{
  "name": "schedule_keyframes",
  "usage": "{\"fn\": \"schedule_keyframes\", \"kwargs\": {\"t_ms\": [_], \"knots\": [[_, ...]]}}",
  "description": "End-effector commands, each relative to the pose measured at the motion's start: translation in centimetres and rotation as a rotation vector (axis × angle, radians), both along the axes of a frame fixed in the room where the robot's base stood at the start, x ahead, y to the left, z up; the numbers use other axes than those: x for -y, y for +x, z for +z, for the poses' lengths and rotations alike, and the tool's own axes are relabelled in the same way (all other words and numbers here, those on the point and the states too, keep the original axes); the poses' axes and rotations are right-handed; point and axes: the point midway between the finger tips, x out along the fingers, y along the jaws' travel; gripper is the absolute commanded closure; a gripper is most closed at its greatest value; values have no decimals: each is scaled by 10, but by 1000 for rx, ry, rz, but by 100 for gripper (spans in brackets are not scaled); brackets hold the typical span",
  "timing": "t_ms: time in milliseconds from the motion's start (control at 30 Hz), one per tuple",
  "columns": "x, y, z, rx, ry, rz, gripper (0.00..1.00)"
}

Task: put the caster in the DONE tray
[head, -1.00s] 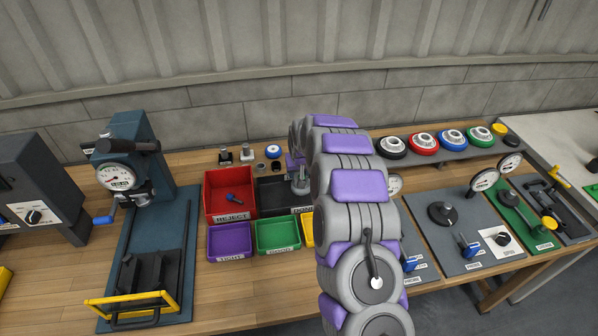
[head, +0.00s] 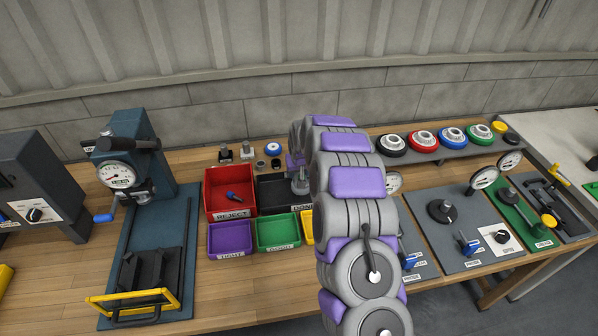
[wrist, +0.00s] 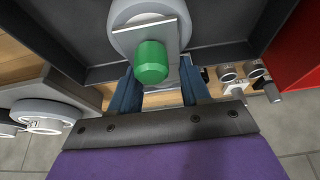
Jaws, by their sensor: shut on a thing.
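My gripper (wrist: 158,88) has its two blue fingers closed on the caster, which has a grey wheel (wrist: 134,12), a flat metal plate and a green cylindrical end (wrist: 151,62) facing the wrist camera. The dark DONE tray (head: 271,190) stands right of the red bin in the head view. My gripper is at the tray's right part, and its arm hides that side. In the wrist view the dark tray walls (wrist: 222,58) surround the caster. I cannot tell whether the caster touches the tray floor.
The red REJECT bin (head: 213,203) adjoins the tray on the left. Purple (head: 213,241), green (head: 265,240) and yellow (head: 306,230) bins stand in front. Several small parts lie behind. A blue press stands left; test fixtures stand right.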

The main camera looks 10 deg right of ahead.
Motion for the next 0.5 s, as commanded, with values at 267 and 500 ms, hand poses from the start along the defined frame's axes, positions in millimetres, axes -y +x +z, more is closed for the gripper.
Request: {"fn": "schedule_keyframes", "kwargs": {"t_ms": [267, 500], "knots": [[0, 0, -3, 1, 0, 0, 97], [0, 0, -11, 1, 0, 0, 97]]}}
